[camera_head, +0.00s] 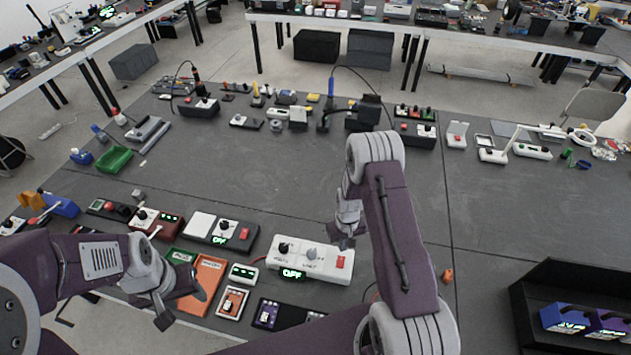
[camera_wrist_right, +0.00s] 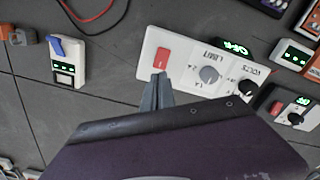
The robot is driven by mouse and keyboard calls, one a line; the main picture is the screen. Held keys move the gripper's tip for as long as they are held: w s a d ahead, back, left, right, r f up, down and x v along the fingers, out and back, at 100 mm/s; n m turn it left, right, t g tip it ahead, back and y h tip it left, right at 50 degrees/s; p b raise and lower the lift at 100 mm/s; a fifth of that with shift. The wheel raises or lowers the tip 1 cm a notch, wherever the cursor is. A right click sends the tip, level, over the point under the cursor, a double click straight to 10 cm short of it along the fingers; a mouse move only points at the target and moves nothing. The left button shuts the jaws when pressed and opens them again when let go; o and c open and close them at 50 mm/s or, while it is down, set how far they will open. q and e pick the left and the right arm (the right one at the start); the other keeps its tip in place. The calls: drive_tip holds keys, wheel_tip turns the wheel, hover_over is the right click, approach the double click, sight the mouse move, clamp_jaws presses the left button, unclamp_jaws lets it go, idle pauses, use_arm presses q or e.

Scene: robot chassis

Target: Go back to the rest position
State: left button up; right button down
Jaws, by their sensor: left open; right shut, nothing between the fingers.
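My right gripper (camera_head: 343,240) is shut and empty above the table, behind the white power supply box (camera_head: 309,259) in the head view. In the right wrist view its closed fingertips (camera_wrist_right: 158,85) show just below the white box (camera_wrist_right: 205,65), with its red switch, two knobs and lit green display. My left gripper (camera_head: 167,308) is open at the lower left, near the orange tray (camera_head: 206,282). No object shows between its fingers. The purple arm links hide part of the table.
The dark table (camera_head: 245,165) has a wide clear middle. Small devices and tools line its far edge. A green bin (camera_head: 114,160) lies at the left. A black open box (camera_head: 560,285) with several coloured devices stands at the lower right. A small orange part (camera_head: 447,275) lies right of my right arm.

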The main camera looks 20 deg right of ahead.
drive_tip(key=shift+w+a+f+b, duration=0.1)
drive_tip(key=shift+f+b, duration=0.2)
drive_tip(key=w+a+r+n+t+b, duration=0.1)
drive_tip(key=w+a+r+t+b, duration=0.3)
drive_tip(key=r+b, duration=0.55)
drive_tip(key=s+a+m+g+b, duration=0.1)
drive_tip(key=s+a+g+b, duration=0.1)
drive_tip(key=s, duration=1.4)
drive_tip(key=shift+s+a+r+g+b, duration=0.3)
drive_tip(key=shift+s+a+g+b, duration=0.1)
drive_tip(key=shift+a, duration=0.3)
drive_tip(key=shift+s, duration=0.1)
